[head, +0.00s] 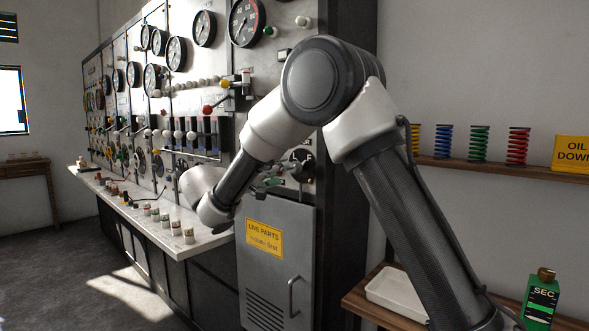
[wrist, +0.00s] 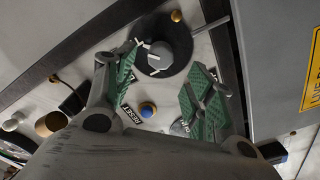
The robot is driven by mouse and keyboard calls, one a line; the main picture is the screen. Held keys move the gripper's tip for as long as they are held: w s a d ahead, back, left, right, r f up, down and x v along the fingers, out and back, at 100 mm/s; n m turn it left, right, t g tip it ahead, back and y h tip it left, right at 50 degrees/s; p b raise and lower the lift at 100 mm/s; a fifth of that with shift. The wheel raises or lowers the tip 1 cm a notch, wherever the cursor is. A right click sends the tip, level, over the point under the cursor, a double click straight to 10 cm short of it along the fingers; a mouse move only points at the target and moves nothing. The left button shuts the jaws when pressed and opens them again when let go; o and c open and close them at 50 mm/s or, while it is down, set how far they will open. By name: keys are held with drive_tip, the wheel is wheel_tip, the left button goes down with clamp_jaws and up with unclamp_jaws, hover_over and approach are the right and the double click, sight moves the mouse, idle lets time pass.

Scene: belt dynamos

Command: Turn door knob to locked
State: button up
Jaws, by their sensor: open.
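A round grey knob (wrist: 176,52) on a dark disc sits on the pale panel beside the cabinet door, in the wrist view. White marks show on the disc. In the head view a dark round fitting (head: 303,157) above the door (head: 283,225) looks like the same knob, but is partly unclear. My gripper (wrist: 165,92) is open and empty, its green-padded fingers apart. The knob lies beyond the fingertips, between them but toward the upper part of the wrist view. In the head view my gripper (head: 268,184) is just left of the fitting, partly hidden by my arm.
The grey door carries a yellow LIVE PARTS sign (head: 264,238) and a handle (head: 293,297). A ledge (head: 190,240) with small jars runs left. A shelf (head: 490,168) holds coloured springs.

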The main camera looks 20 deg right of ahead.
sight(295, 168)
drive_tip(key=x, duration=0.7)
drive_tip(key=shift+w+d, duration=0.25)
drive_tip(key=shift+d, duration=0.1)
drive_tip(key=c, duration=1)
